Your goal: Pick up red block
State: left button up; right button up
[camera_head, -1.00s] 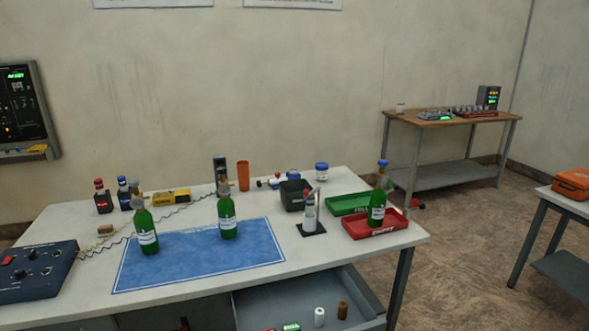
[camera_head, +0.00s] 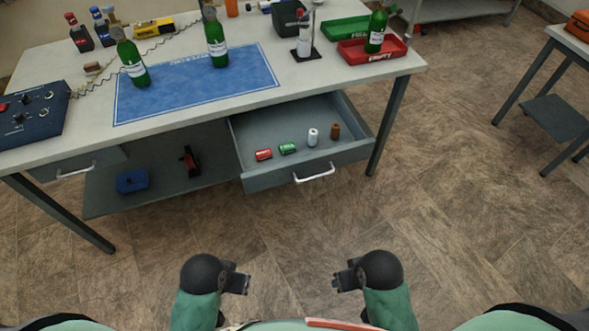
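A small red piece with pale lettering (camera_head: 263,154) lies in the open drawer, near its front left. It looks like the red block, but its exact shape is too small to tell. A green piece (camera_head: 288,148) lies just right of it. My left gripper (camera_head: 240,282) and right gripper (camera_head: 340,281) are low in the head view, in front of the table and well apart from the drawer. Nothing shows held in either. Their fingers are too small and dark to tell whether they are open.
The drawer (camera_head: 357,151) also holds a white bottle (camera_head: 313,137) and a brown bottle (camera_head: 335,131). The tabletop overhangs its back. Green bottles (camera_head: 132,65) and a blue mat (camera_head: 190,88) are above. A blue box (camera_head: 132,181) is on the shelf. Floor before the drawer is clear.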

aim_at(263, 155)
jog(key=z, duration=0.55)
jog(key=k+j+z, duration=0.1)
jog(key=j+z, duration=0.3)
jog(key=k+j+z, duration=0.15)
jog(key=j+z, duration=0.25)
jog(key=k+j+z, duration=0.15)
jog(key=z, duration=0.25)
jog(key=k+j+z, duration=0.25)
jog(key=z, duration=0.15)
jog(key=k+j+z, duration=0.1)
jog(key=k+j, duration=0.55)
jog(key=k, duration=0.15)
